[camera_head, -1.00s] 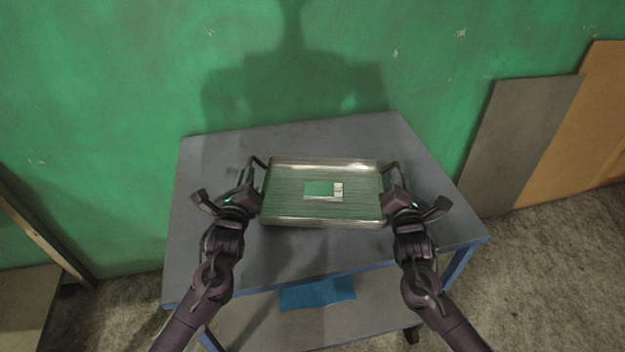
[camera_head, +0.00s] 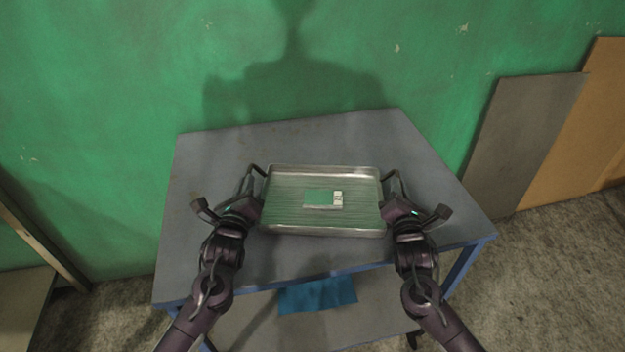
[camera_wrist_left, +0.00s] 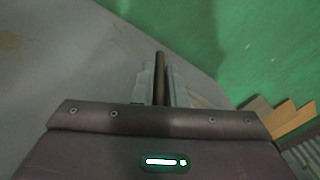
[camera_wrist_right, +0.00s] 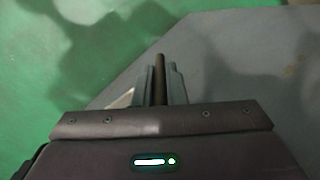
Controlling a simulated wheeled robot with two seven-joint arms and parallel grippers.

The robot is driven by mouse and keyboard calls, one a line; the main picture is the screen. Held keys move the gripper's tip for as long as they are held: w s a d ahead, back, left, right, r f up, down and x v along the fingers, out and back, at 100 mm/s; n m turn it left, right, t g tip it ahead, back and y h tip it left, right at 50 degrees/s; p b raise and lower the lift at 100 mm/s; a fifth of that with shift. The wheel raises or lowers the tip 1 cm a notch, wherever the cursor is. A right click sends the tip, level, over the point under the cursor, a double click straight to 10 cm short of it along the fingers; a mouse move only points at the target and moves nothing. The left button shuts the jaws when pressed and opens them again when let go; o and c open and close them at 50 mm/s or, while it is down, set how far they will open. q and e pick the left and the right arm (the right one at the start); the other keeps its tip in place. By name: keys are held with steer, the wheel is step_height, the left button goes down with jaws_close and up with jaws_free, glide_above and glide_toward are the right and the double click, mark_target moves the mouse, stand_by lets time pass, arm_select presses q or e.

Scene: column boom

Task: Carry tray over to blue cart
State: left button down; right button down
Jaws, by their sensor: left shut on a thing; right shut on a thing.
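A shiny metal tray (camera_head: 290,222) with a small green and white item (camera_head: 323,199) in it is over the grey top of the blue-framed cart (camera_head: 290,141). I cannot tell whether the tray touches the top. My left gripper (camera_head: 253,190) is shut on the tray's left handle, a dark bar that shows between the fingers in the left wrist view (camera_wrist_left: 160,80). My right gripper (camera_head: 392,190) is shut on the right handle, also between the fingers in the right wrist view (camera_wrist_right: 159,80). The tray looks about level.
A green wall (camera_head: 120,90) stands right behind the cart. A blue cloth (camera_head: 318,295) lies on the cart's lower shelf. Grey and orange boards (camera_head: 520,140) lean at the right. The cart top is bare around the tray.

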arm_select(q)
steer(key=c, duration=1.5)
jaws_free()
steer(key=shift+s, duration=0.1)
arm_select(e)
steer(key=c, duration=1.5)
jaws_free()
steer(key=shift+s, duration=0.1)
arm_select(q)
steer(key=s, duration=1.1)
steer(key=shift+s+a, duration=0.2)
steer(key=shift+s, duration=0.25)
arm_select(e)
steer(key=s, duration=1.2)
steer(key=shift+a, duration=0.15)
